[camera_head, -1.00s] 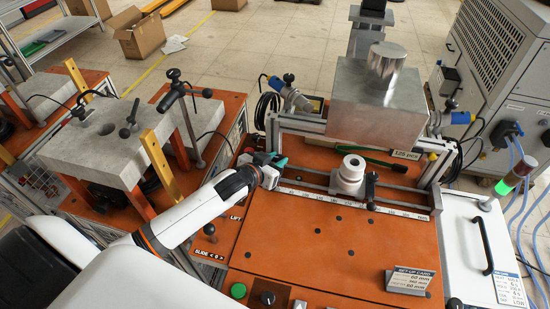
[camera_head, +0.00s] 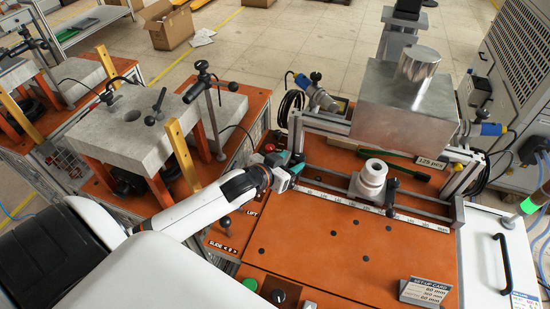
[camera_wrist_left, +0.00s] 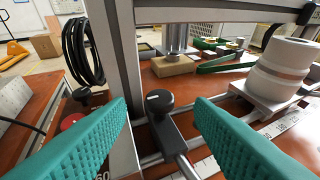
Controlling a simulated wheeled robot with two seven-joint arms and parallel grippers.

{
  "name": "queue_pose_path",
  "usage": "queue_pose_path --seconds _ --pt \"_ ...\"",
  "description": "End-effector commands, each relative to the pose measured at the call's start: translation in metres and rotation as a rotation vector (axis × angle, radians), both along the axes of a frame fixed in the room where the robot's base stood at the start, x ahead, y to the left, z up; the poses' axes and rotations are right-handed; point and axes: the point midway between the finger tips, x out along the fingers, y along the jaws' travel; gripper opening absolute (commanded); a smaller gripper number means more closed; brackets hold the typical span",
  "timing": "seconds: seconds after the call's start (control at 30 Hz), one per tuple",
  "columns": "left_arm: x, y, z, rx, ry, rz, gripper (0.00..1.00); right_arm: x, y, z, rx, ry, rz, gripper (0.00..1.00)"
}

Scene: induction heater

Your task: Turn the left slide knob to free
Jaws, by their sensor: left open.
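The left slide knob (camera_wrist_left: 160,103) is a black round knob with a pale mark on a dark clamp block. In the left wrist view it stands on the metal rail beside the upright post, ahead of and between my fingers, apart from both. My left gripper (camera_wrist_left: 165,125) is open, with one teal finger on each side of the view. In the head view my left gripper (camera_head: 290,167) is at the left end of the rails and hides much of that corner. My right gripper is not in view.
A white spool-like part (camera_head: 372,175) sits on the rails, with another black knob (camera_head: 392,185) beside it. A metal post (camera_wrist_left: 113,70) rises close by the left finger. A red button (camera_wrist_left: 71,121) is at left. The orange tabletop (camera_head: 330,250) in front is mostly clear.

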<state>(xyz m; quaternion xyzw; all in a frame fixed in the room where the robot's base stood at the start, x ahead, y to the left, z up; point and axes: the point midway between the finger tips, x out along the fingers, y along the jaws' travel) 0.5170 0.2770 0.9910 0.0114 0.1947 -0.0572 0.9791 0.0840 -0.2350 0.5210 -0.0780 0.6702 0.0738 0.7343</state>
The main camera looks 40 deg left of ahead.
Motion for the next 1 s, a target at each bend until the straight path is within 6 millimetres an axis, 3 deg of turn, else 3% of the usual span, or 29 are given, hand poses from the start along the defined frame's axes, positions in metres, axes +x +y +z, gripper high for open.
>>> queue_pose_path --seconds 0.2,0.4,1.0 --pt "-0.046 0.005 0.016 0.0 0.002 -0.002 0.48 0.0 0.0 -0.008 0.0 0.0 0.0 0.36" --pt "-0.068 0.008 0.027 0.0 0.001 -0.001 0.48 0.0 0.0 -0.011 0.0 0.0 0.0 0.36" --pt "-0.074 0.008 0.031 0.0 -0.001 -0.001 0.48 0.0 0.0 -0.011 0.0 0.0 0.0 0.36"
